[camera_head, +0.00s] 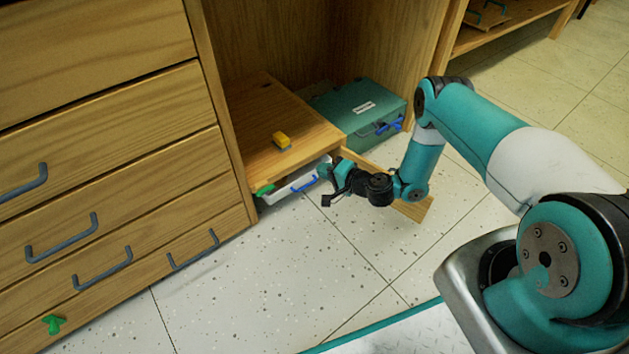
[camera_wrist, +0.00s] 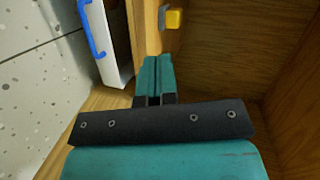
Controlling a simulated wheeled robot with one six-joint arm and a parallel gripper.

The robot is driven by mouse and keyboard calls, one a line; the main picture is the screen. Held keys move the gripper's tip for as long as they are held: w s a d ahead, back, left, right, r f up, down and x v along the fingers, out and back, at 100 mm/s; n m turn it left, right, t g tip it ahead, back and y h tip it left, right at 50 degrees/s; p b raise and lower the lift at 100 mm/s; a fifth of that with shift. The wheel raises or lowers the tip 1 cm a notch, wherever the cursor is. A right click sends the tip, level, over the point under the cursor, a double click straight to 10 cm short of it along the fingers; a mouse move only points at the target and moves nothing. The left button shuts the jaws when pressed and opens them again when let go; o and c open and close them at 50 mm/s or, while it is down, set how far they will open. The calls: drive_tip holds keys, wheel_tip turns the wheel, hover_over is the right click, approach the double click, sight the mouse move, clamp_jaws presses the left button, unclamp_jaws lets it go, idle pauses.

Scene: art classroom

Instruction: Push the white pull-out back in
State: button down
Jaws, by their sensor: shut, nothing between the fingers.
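The white pull-out (camera_head: 290,188) sticks out from under a low wooden shelf box (camera_head: 265,125) inside the open cabinet bay. It has a blue handle (camera_head: 304,184) on its front. In the wrist view the white pull-out (camera_wrist: 113,45) and its blue handle (camera_wrist: 90,30) show at the upper left. My gripper (camera_head: 324,171) is shut and empty at the right end of the pull-out, close to the shelf box's front. In the wrist view its teal fingers (camera_wrist: 155,75) are together, right of the pull-out. I cannot tell whether they touch anything.
A yellow block (camera_head: 282,140) lies on the shelf box. A teal case (camera_head: 362,108) stands behind it at right. A light wooden board (camera_head: 416,208) juts out past my wrist. A green piece (camera_head: 264,190) is at the pull-out's left end. Floor in front is clear.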

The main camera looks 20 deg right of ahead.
drive_tip(key=s+d+f+m+t+h, duration=0.1)
drive_tip(key=s+d+f+m+h, duration=0.3)
drive_tip(key=f, duration=0.4)
drive_tip(key=b, duration=1.4)
approach(309, 174)
drive_tip(key=shift+y, duration=0.4)
drive_tip(key=x, duration=0.3)
drive_tip(key=f+x, duration=0.1)
drive_tip(key=x, duration=0.2)
drive_tip(key=shift+d+f, duration=0.1)
drive_tip(key=shift+d, duration=0.1)
drive_tip(key=shift+w+a, duration=0.1)
drive_tip(key=shift+w, duration=0.5)
drive_tip(key=shift+a+r, duration=0.15)
drive_tip(key=shift+r, duration=0.1)
